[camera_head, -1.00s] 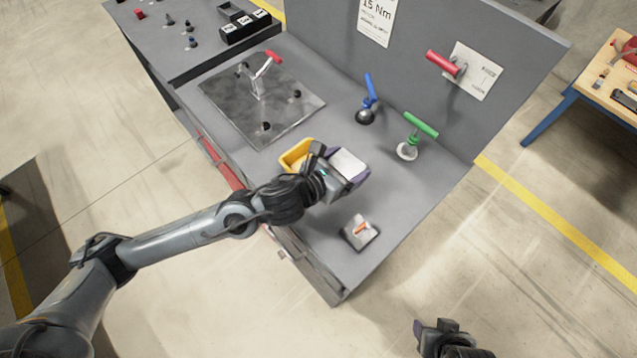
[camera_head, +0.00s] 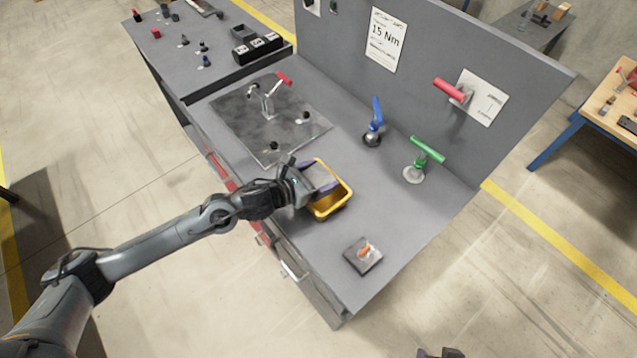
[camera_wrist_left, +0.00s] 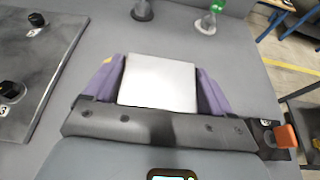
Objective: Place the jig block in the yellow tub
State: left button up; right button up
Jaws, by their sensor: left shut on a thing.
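The jig block is a pale grey block (camera_wrist_left: 158,82), held between the purple fingers of my left gripper (camera_wrist_left: 155,88) in the left wrist view. In the head view my left gripper (camera_head: 319,178) is at the upper left part of the yellow tub (camera_head: 346,190). The gripper hides part of the tub, and the visible part of its inside looks empty. I cannot tell how high the block is above the tub. Only the top of my right gripper (camera_head: 440,353) shows at the bottom edge, and its jaws cannot be made out.
A dark plate with a red-handled clamp (camera_head: 270,98) lies left of the tub. A blue-handled tool (camera_head: 376,120) and a green-handled one (camera_head: 424,155) stand behind it. A small grey block with an orange part (camera_head: 363,255) sits near the front corner. The back panel (camera_head: 440,60) bounds the bench.

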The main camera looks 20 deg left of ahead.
aim_at(319, 184)
pick_arm(q)
jog(key=shift+f, duration=1.9)
jog(key=shift+f+b, duration=0.6)
jog(key=shift+b, duration=0.05)
jog(key=o, duration=1.2)
jog(key=shift+f, duration=0.1)
jog(key=shift+c, duration=0.2)
